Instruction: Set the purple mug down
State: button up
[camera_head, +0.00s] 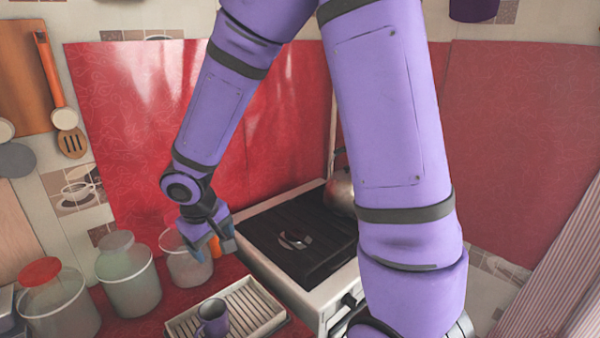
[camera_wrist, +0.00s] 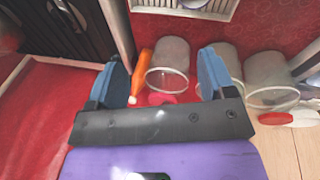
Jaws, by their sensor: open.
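The purple mug (camera_head: 213,319) stands upright on the pale slatted rack (camera_head: 262,327) at the bottom of the head view. The frame's bottom edge comes close to it. My gripper (camera_head: 213,249) is above and behind the mug, apart from it, near a clear jar. In the wrist view my gripper (camera_wrist: 166,75) shows its two blue fingers spread wide with nothing held between them.
Clear jars (camera_head: 128,280) line the left of the red counter; one has a red lid (camera_head: 40,271). An orange object (camera_wrist: 142,76) lies close to my left finger in the wrist view. The stove (camera_head: 290,235) and a kettle (camera_head: 341,194) stand to the right.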

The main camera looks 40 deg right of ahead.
jog(key=s+d+r+m+t+y, duration=0.1)
jog(key=s+d+r, duration=0.2)
jog(key=s+r, duration=0.7)
jog(key=s+d+r+m+t+y, duration=0.1)
jog(key=s+d+r, duration=0.3)
jog(key=s+r, duration=0.6)
jog(key=shift+s+r+t, duration=0.35)
jog(key=shift+r+t, duration=0.2)
jog(key=shift+t, duration=0.15)
